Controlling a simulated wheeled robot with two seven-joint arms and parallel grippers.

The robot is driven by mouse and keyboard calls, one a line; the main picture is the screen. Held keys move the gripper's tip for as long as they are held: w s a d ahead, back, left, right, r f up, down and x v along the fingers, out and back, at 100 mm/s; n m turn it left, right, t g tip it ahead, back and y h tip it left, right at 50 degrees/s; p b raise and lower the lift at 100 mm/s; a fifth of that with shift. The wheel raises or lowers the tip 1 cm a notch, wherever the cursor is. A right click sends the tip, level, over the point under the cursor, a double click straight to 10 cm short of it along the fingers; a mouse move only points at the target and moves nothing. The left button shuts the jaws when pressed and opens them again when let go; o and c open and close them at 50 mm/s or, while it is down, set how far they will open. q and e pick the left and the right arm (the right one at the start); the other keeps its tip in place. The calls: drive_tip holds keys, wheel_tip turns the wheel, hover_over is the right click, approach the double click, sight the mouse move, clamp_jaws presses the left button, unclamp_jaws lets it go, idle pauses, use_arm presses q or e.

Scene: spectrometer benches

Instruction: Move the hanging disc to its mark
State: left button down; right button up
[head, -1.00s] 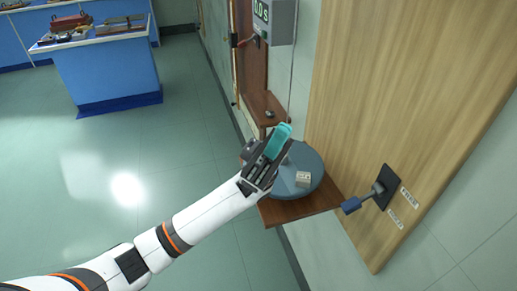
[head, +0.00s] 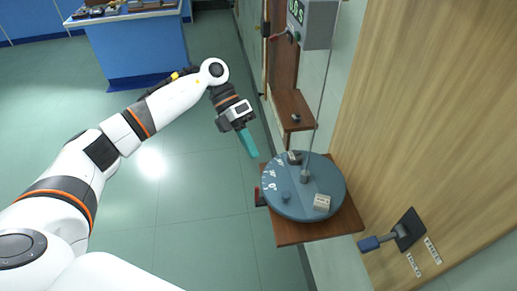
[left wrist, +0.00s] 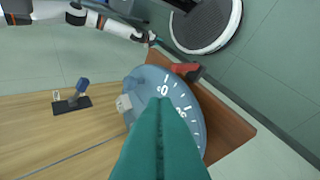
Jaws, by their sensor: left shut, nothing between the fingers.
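The blue-grey disc (head: 318,177) hangs on a thin wire above a small wooden shelf. White numbers and ticks run along its left rim. A red pointer (head: 258,197) stands beside that rim; in the left wrist view the pointer (left wrist: 186,70) is by the numbered edge of the disc (left wrist: 152,78). A dark peg (head: 286,197) and a pale block (head: 322,202) sit on the disc. My left gripper (head: 250,145), with teal fingers, is shut and empty, up and left of the disc, apart from it in the picture. My right gripper (left wrist: 152,39) appears small in the left wrist view; its jaw state is unclear.
The wooden shelf (head: 290,234) juts out under the disc. A blue-handled lever (head: 375,242) is on the wooden panel to its right. A smaller shelf (head: 292,106) and a grey display box (head: 312,25) are behind. The floor left of the shelf is free.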

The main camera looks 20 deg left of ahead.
sight(275, 192)
use_arm(q)
drive_tip(key=p+x, duration=0.2)
drive_tip(key=x, duration=0.5)
drive_tip(key=shift+s+d+r+p, duration=0.1)
drive_tip(key=shift+d+p, duration=0.15)
drive_tip(key=shift+p, duration=0.15)
drive_tip(key=d, duration=0.1)
drive_tip(key=s+d+p, duration=0.1)
drive_tip(key=d+p, duration=0.1)
drive_tip(key=shift+s+f, duration=0.25)
drive_tip(key=shift+s+d+f, duration=0.15)
drive_tip(key=shift+d+f, duration=0.05)
drive_tip(key=shift+d, duration=0.2)
